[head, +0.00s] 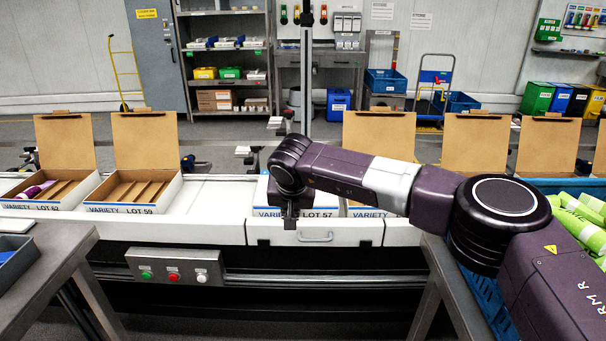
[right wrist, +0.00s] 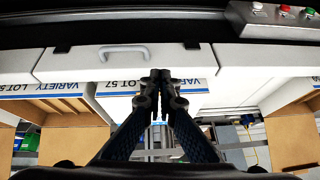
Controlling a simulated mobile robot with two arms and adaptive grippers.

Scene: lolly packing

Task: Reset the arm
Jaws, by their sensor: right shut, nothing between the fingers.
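My right arm reaches in from the right in the head view. Its gripper (head: 291,217) points down at the front of the LOT 57 box (head: 320,212), over the conveyor. In the right wrist view, the fingers of my right gripper (right wrist: 159,76) are together and empty, in front of the box's label strip. The LOT 57 box also shows there (right wrist: 200,88), with a white top and no brown lid standing up. Whether the fingers touch the box I cannot tell. My left gripper is not in view.
Open boxes LOT 62 (head: 62,205) and LOT 59 (head: 128,208) stand left on the conveyor; more open-lidded boxes stand right. LOT 62 holds a purple item (head: 34,190). A blue crate (head: 478,300) with green packs (head: 572,222) sits right. A steel table (head: 60,262) stands front left.

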